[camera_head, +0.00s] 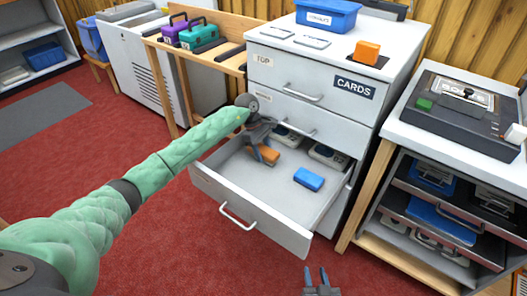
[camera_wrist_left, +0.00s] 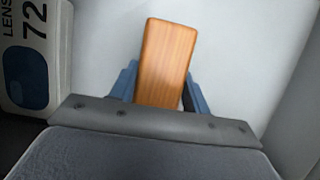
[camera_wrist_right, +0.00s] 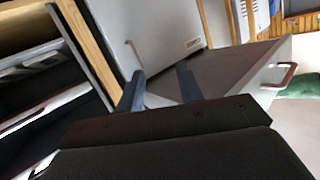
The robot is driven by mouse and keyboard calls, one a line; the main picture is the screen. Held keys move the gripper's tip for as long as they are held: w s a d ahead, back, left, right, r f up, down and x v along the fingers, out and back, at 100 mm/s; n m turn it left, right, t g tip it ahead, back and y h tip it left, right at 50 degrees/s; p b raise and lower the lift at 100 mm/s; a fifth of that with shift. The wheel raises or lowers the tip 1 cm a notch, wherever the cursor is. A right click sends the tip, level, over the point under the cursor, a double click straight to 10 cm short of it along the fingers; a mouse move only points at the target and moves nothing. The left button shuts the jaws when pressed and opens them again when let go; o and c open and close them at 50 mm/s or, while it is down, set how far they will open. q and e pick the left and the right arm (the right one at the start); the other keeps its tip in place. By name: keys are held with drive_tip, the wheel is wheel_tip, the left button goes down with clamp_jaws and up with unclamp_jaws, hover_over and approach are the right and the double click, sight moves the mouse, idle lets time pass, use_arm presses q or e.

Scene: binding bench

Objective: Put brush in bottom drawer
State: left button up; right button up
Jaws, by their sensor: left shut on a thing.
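The brush, a wood-brown block with no bristles visible, is between the fingers of my left gripper (camera_wrist_left: 160,90). Its wooden face (camera_wrist_left: 168,55) fills the middle of the left wrist view, and it shows in the head view (camera_head: 267,155). My left gripper (camera_head: 262,145) is shut on it, inside or just over the open bottom drawer. The bottom drawer (camera_head: 240,203) is pulled out of the grey cabinet. I cannot tell whether the brush touches its floor. My right gripper (camera_head: 316,274) is open and empty, low in front of the drawer; it also shows in the right wrist view (camera_wrist_right: 161,85).
A blue block (camera_head: 309,179) and grey-white boxes with dark blue panels (camera_head: 328,155) lie in the drawer. The closed upper drawers (camera_head: 300,87) stand above. An orange block (camera_head: 367,52) and a blue bin (camera_head: 327,15) sit on top. A shelf unit (camera_head: 430,215) stands right.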

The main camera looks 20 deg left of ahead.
drive_tip(key=shift+f, duration=0.15)
drive_tip(key=shift+w+r, duration=0.15)
drive_tip(key=shift+r, duration=0.25)
use_arm(q)
drive_tip(key=shift+f, duration=0.1)
drive_tip(key=o, duration=1)
drive_tip(key=shift+o, duration=0.2)
use_arm(e)
drive_tip(key=shift+w+r+t, duration=0.3)
drive_tip(key=shift+w+r, duration=0.1)
drive_tip(key=shift+r, duration=0.35)
drive_tip(key=shift+s+f, duration=0.1)
